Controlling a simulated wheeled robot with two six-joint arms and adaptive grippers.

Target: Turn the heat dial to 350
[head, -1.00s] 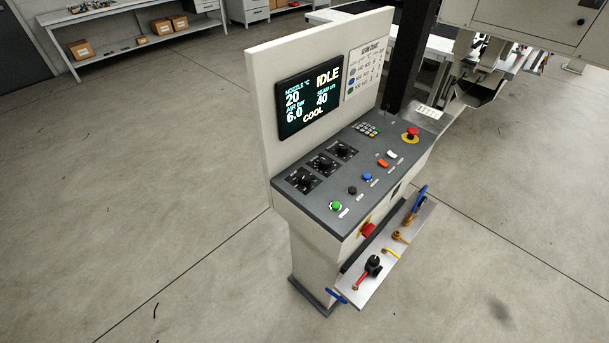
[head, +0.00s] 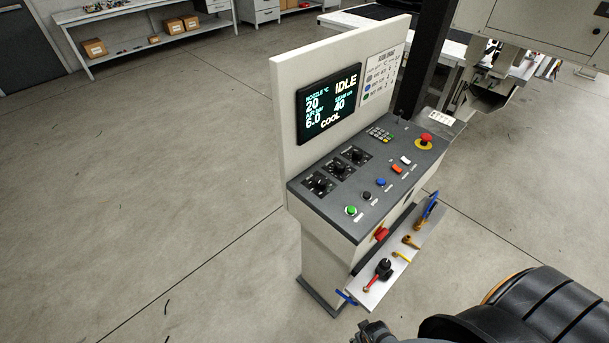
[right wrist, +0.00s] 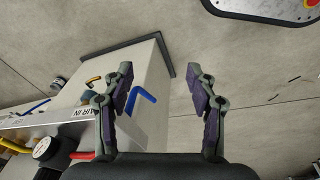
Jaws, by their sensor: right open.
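Three black dials stand in a diagonal row on the console's sloping grey panel in the head view: a near one (head: 319,184), a middle one (head: 338,169) and a far one (head: 357,155). Their labels are too small to read, so I cannot tell which is the heat dial. The screen (head: 328,105) shows IDLE, nozzle 20, air 6.0 and COOL. My right gripper (right wrist: 160,73) is open and empty in the right wrist view, beside the console's pedestal and below the panel. In the head view its arm is at the bottom right. My left gripper is not in view.
A shelf (head: 392,265) with a blue lever, yellow and red handles and a black fitting juts from the console front; a blue lever (right wrist: 142,98) shows near my right gripper. Panel buttons include green (head: 351,211) and a red emergency stop (head: 426,139). Floor left is clear.

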